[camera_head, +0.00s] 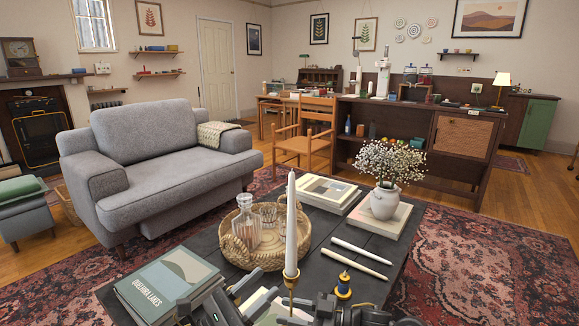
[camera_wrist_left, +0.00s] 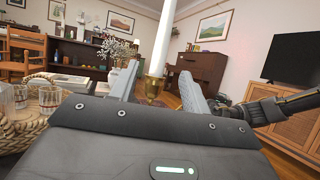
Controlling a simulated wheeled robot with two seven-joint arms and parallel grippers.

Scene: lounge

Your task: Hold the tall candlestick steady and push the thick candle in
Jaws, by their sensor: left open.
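A tall white candle (camera_head: 291,225) stands upright in the brass cup of the tall candlestick (camera_head: 291,281); it also shows in the left wrist view (camera_wrist_left: 162,38). My left gripper (camera_head: 266,290) is open beside the candlestick. In the left wrist view, the brass cup (camera_wrist_left: 152,87) shows between and beyond its two grey fingers, with no clear contact. My right gripper (camera_head: 293,312) is low at the front edge, close to the candlestick; I cannot tell how far its jaws are apart. The candlestick's lower part is hidden.
Two pale candles (camera_head: 361,250) lie on the dark table. A wicker tray (camera_head: 235,251) with glassware, a book (camera_head: 168,284) and a flower vase (camera_head: 384,201) are nearby.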

